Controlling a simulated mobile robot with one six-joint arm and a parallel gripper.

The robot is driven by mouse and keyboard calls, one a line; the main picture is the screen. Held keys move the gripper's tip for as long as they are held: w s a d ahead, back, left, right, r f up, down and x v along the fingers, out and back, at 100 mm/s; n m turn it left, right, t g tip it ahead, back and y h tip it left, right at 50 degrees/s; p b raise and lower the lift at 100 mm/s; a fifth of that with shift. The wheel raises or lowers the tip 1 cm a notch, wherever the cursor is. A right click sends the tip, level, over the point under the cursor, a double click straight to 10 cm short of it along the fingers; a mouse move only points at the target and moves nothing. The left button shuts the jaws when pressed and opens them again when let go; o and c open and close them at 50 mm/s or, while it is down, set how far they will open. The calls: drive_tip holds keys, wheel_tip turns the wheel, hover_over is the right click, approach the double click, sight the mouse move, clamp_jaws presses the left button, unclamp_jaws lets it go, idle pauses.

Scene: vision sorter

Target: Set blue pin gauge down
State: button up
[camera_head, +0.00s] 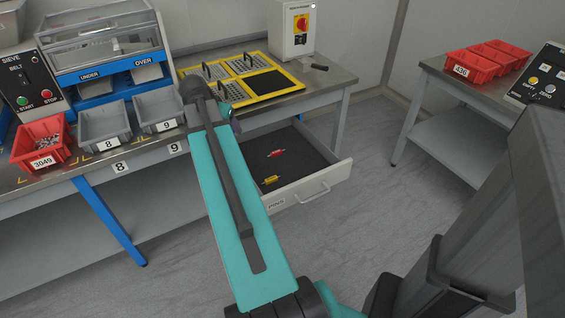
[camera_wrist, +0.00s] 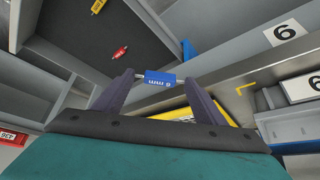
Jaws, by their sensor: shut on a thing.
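My gripper (camera_wrist: 157,80) is shut on the blue pin gauge (camera_wrist: 160,77), which lies crosswise between the two fingertips in the wrist view. Its blue sleeve has white lettering, and a metal end shows at the left. In the head view my arm hides the gauge and most of the gripper. The open drawer (camera_head: 300,195), marked PINS, has a dark floor. A red pin gauge (camera_head: 276,153) and a yellow pin gauge (camera_head: 270,180) lie in it, apart from each other. The wrist view also shows the red gauge (camera_wrist: 120,53) and the yellow one (camera_wrist: 98,6).
The bench above the drawer carries a yellow-framed tray (camera_head: 290,91) and a white switch box (camera_head: 299,45). Grey bins (camera_head: 105,135) and a red bin (camera_head: 40,160) stand left. Red bins (camera_head: 462,66) stand on the right bench. The drawer's right part is bare.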

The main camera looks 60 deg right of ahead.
drive_tip(key=s+d+f+m+g+b, duration=0.2)
drive_tip(key=s+d+f+m, duration=0.25)
drive_tip(key=s+d, duration=0.55)
drive_tip(key=m+g+y+b, duration=0.1)
drive_tip(key=m+g+b, duration=0.1)
drive_tip(key=m, duration=0.2)
hover_over(312, 164)
drive_tip(key=w+a, duration=0.1)
drive_tip(key=a, duration=0.1)
wheel_tip(312, 164, down, 4)
drive_tip(key=shift+f, duration=0.15)
drive_tip(key=shift+f+b, duration=0.65)
drive_tip(key=shift+f, duration=2.45)
drive_tip(key=shift+f+b, duration=0.35)
drive_tip(key=shift+f, duration=1.55)
drive_tip(key=shift+f, duration=0.1)
drive_tip(key=o, duration=1.1)
